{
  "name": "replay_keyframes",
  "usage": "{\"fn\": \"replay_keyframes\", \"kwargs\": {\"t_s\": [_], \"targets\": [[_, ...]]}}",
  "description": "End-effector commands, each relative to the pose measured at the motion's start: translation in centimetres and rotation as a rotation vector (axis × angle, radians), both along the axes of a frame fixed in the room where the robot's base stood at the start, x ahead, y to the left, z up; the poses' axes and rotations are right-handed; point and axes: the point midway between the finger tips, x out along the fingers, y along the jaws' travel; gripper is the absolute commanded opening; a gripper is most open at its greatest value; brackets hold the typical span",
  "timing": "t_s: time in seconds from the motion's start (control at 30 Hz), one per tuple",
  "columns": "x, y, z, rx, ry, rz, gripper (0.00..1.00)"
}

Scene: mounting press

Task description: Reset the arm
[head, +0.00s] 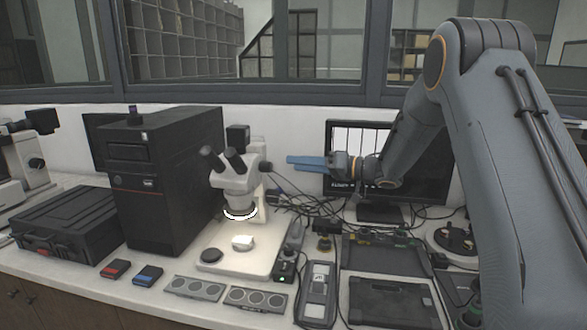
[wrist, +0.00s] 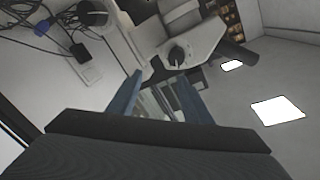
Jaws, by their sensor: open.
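My gripper (head: 290,161) shows in the head view at the end of my arm, which comes in from the right. Its blue fingers point left, level with the upper part of the white microscope (head: 235,180) and to the right of it. In the wrist view the two fingers of my gripper (wrist: 156,84) stand apart with nothing held between them. The microscope also shows in the wrist view beyond the fingertips (wrist: 195,45). Part of the monitor (head: 345,135) is hidden behind my arm.
A black computer tower (head: 160,180) and a black case (head: 65,222) stand on the left of the bench. Two grey trays (head: 255,299) lie at the front. Cables, a meter (head: 317,292) and black devices (head: 390,303) crowd the right. The air around my gripper looks free.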

Motion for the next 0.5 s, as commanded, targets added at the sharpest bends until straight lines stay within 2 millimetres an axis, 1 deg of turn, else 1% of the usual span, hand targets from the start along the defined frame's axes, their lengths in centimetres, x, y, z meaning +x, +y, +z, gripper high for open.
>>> {"fn": "replay_keyframes", "kwargs": {"t_s": [0.03,0.07,0.13,0.2,0.27,0.3,0.37,0.4,0.47,0.5], "targets": [[0.7,-0.5,0.6,-0.034,-0.03,-0.09,0.45],[1.3,-1.0,0.7,-0.062,-0.047,-0.153,0.45],[2.1,-2.7,0.6,-0.145,-0.074,-0.308,0.45],[2.2,-4.9,0.0,-0.244,-0.076,-0.449,0.45],[1.5,-7.0,-1.0,-0.34,-0.055,-0.557,0.45],[0.6,-8.5,-1.9,-0.408,-0.031,-0.62,0.45],[-1.3,-10.7,-3.3,-0.513,0.019,-0.699,0.45],[-3.0,-12.0,-4.4,-0.584,0.061,-0.741,0.45],[-6.2,-13.9,-6.2,-0.692,0.137,-0.784,0.45],[-8.6,-14.9,-7.4,-0.758,0.193,-0.799,0.45]]}}
